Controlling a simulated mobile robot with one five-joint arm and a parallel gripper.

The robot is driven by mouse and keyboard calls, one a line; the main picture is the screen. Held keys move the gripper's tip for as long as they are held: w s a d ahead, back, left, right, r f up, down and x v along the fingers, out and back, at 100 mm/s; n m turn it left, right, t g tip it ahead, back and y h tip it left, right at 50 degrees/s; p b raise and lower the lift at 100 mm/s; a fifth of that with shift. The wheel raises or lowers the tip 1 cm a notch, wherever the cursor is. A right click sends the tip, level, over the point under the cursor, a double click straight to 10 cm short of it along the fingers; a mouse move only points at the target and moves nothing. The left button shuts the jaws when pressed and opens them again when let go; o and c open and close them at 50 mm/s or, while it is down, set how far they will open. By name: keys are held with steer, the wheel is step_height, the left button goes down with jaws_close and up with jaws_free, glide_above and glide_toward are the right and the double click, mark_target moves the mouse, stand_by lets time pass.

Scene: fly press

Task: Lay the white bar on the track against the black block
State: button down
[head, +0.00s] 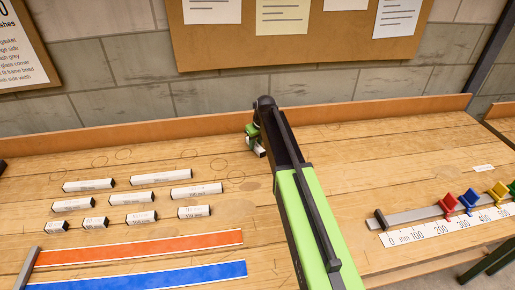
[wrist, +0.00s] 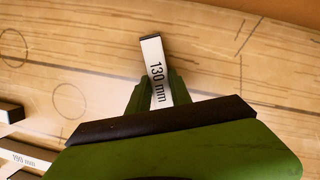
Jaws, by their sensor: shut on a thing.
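My gripper (head: 254,138) is over the back middle of the bench in the head view. In the wrist view my gripper (wrist: 159,88) is shut on a white bar (wrist: 153,58) with a dark end, marked 130 mm. Only a small piece of this bar (head: 260,150) shows below the gripper in the head view. The track (head: 425,213) is a grey rail at the right, well apart from my gripper. The black block (head: 380,219) stands at its left end.
Several white bars with black ends (head: 155,197) lie in rows at the left. Orange (head: 140,247) and blue (head: 150,275) strips lie in front of them. Red (head: 448,203), blue (head: 468,201) and yellow (head: 497,192) pieces stand along the track, behind a scale (head: 430,231).

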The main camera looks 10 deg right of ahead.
steer(key=shift+f, duration=0.1)
steer(key=c, duration=1.2)
jaws_free()
steer(key=shift+o, duration=0.2)
